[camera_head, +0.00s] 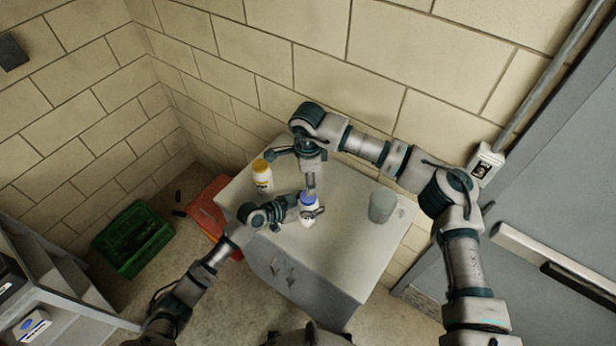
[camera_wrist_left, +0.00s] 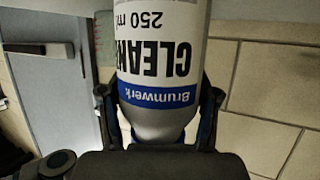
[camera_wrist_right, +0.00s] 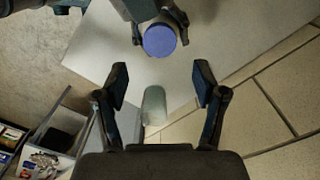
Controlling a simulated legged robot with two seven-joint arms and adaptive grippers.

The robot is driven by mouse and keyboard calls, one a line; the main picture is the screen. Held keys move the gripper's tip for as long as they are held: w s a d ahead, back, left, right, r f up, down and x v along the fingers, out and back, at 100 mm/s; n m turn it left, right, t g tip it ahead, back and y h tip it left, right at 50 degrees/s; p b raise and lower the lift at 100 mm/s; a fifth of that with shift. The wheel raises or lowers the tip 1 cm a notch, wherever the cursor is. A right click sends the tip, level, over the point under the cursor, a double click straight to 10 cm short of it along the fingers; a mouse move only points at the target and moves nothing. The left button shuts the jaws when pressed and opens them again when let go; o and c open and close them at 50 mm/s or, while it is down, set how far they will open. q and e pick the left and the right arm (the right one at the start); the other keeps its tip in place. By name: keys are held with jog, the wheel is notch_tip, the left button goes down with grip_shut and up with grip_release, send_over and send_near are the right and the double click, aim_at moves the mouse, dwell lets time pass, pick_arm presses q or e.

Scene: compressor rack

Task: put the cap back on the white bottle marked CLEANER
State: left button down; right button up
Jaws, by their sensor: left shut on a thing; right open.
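The white bottle marked CLEANER (camera_head: 308,217) stands on the grey cabinet top. A blue cap (camera_head: 308,200) shows at the bottle's top, and as a round blue disc in the right wrist view (camera_wrist_right: 159,40). I cannot tell how firmly it is seated. My left gripper (camera_head: 299,209) is shut on the bottle from the side. My right gripper (camera_wrist_right: 161,76) is open and empty, pointing down just above the cap.
A yellow-capped white bottle (camera_head: 262,177) stands at the back left of the cabinet top (camera_head: 340,250). A grey-green cup (camera_head: 382,205) stands at its right. A green crate (camera_head: 133,240) and a red box (camera_head: 208,207) are on the floor at left.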

jog(key=shift+f, duration=4.05)
jog(key=c, duration=1.2)
jog(key=shift+m, duration=0.6)
jog(key=o, duration=1.4)
jog(key=shift+c, duration=0.2)
